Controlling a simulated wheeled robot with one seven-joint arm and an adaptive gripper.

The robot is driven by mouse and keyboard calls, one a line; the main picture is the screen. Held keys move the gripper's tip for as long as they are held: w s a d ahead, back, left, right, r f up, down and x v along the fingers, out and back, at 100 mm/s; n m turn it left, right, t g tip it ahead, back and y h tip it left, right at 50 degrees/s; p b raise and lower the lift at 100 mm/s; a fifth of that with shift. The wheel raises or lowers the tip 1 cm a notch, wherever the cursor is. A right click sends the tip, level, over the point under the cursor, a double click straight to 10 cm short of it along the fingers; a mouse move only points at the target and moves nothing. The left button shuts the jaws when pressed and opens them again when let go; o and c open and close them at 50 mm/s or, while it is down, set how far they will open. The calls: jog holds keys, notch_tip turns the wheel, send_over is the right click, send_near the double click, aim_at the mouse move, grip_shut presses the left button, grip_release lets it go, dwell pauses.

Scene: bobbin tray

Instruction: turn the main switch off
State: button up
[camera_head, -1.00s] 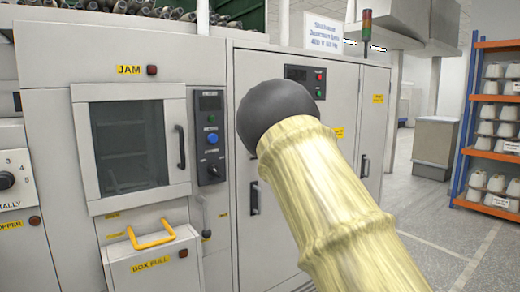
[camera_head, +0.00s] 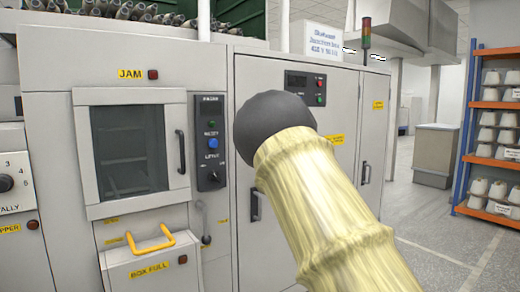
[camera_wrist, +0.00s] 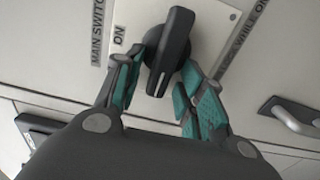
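The main switch (camera_wrist: 171,50) is a black rotary knob with a long raised handle on a pale plate, seen in the wrist view. Its handle runs nearly up and down the picture, tilted a little right. The word ON is printed on the plate left of it. My gripper (camera_wrist: 168,62) has teal-padded fingers on both sides of the handle, tips close to the knob. I cannot tell whether the fingers press on it. In the head view my arm covers part of the cabinet, and neither gripper nor main switch can be made out.
A grey cabinet (camera_head: 265,105) fills the middle of the head view. A yellow handle (camera_head: 150,242) and a black door handle (camera_head: 180,150) stick out at left. In the wrist view a metal handle (camera_wrist: 295,117) is at right. Open floor (camera_head: 435,240) and shelving (camera_head: 490,133) lie right.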

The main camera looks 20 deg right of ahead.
jog(key=shift+s, duration=0.1)
jog(key=v, duration=1.2)
dwell(0.4)
